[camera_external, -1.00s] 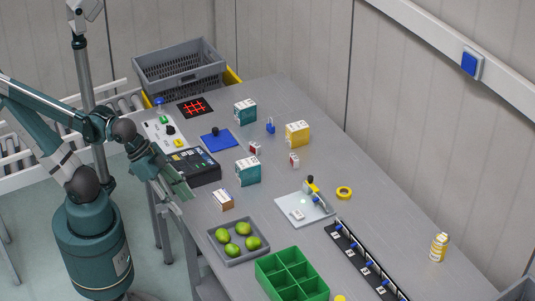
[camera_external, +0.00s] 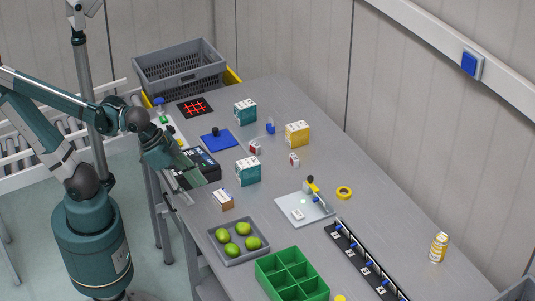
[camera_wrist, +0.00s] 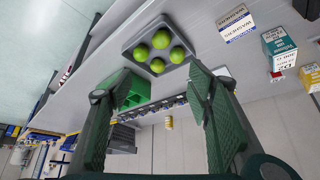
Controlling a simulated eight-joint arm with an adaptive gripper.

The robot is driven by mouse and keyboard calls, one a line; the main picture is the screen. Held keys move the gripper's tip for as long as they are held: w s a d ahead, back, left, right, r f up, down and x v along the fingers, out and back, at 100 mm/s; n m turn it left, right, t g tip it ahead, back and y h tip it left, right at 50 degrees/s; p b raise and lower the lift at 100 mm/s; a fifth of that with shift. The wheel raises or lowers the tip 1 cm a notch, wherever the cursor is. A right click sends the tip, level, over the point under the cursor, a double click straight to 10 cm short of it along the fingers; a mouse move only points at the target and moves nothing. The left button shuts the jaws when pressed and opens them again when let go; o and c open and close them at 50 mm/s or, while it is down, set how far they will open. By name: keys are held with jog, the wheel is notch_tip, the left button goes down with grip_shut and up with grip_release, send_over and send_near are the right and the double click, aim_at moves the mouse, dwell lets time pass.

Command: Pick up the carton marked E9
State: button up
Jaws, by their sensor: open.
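No mark E9 is legible. Candidate cartons stand on the table in the external view: a far teal one (camera_external: 245,112), a yellow one (camera_external: 297,134), a nearer teal one (camera_external: 247,171) and a small white-and-brown one (camera_external: 223,199). In the wrist view a teal carton (camera_wrist: 279,43) seems to read D2, with a yellow carton (camera_wrist: 311,77) at the right edge and a white-and-blue carton (camera_wrist: 236,23) near the top. My gripper (camera_external: 194,178) is open and empty above the table's left edge, left of the cartons; its fingers frame the wrist view (camera_wrist: 152,85).
A grey tray of green fruit (camera_external: 262,253) and a green divided bin (camera_external: 263,277) stand at the near side. A black device (camera_external: 207,165) lies beside my gripper. A white plate with a small fixture (camera_external: 291,209) lies right of the small carton. A grey crate (camera_external: 180,68) stands at the back.

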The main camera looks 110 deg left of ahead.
jog(key=w+a+r+n+g+p, duration=0.1)
jog(key=w+a+r+p, duration=0.15)
jog(key=a, duration=0.35)
jog(key=w+a+r+n+y+p, duration=0.1)
jog(key=w+a, duration=0.2)
jog(key=a, duration=0.2)
jog(key=w+a+r+n+g+p, duration=0.1)
jog(key=w+a+r+p, duration=0.1)
jog(key=a, duration=0.4)
jog(key=w+a+n+g+p, duration=0.2)
jog(key=a+p, duration=0.3)
jog(key=a, duration=1.6)
jog(key=n+g+h+p, duration=0.2)
jog(key=n+g+p, duration=0.15)
jog(key=p, duration=0.45)
send_over(245, 104)
jog(key=shift+n+t, duration=0.35)
jog(key=shift+t, duration=0.1)
jog(key=f, duration=1.1)
jog(key=shift+w+d+f, duration=0.2)
jog(key=shift+w+d, duration=0.1)
jog(key=shift+w, duration=0.05)
jog(key=shift+s+a+f, duration=0.25)
jog(key=shift+s, duration=0.1)
jog(key=shift+f, duration=0.15)
jog(key=shift+f, duration=1.15)
